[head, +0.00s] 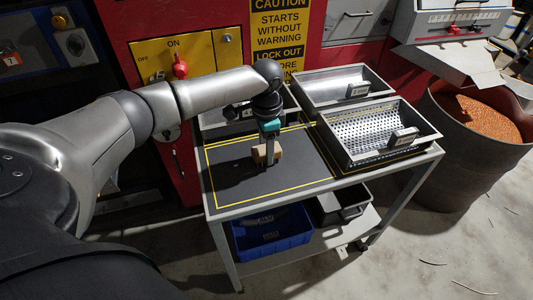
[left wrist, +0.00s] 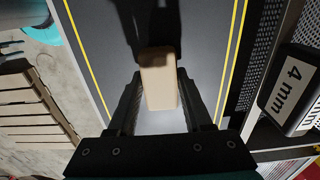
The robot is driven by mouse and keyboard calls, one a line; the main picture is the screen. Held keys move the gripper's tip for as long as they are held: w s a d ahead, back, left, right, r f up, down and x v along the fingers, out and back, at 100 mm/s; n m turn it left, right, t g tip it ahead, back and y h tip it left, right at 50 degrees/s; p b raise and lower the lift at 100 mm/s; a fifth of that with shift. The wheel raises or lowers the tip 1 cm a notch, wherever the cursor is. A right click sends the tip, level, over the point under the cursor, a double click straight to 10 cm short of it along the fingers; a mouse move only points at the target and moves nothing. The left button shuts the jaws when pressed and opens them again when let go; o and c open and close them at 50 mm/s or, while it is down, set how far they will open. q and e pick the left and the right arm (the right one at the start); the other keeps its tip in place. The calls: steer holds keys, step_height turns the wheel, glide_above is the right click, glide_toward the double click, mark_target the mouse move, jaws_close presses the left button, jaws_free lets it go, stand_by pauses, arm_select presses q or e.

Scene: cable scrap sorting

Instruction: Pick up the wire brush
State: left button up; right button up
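The wire brush shows as a pale wooden block (head: 259,155) on the dark mat of the small table in the head view. In the left wrist view the block (left wrist: 160,85) lies between the two fingers. My left gripper (head: 269,160) points down over it, one finger in front of the block. In the wrist view the fingers (left wrist: 160,78) stand apart on both sides of the block, with narrow gaps beside it. The brush's bristles are not clear in either view. My right gripper is not in view.
Metal trays stand along the table's back and right, including a perforated tray (head: 435,135) labelled 4 mm. A blue bin (head: 272,235) and a dark bin (head: 342,205) sit on the lower shelf. A drum of copper granules (head: 480,120) stands right. The mat's front is clear.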

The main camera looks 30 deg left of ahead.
arm_select(q)
jaws_close()
stand_by(0.3)
step_height(320, 180, up, 20)
steer(key=p, duration=0.5)
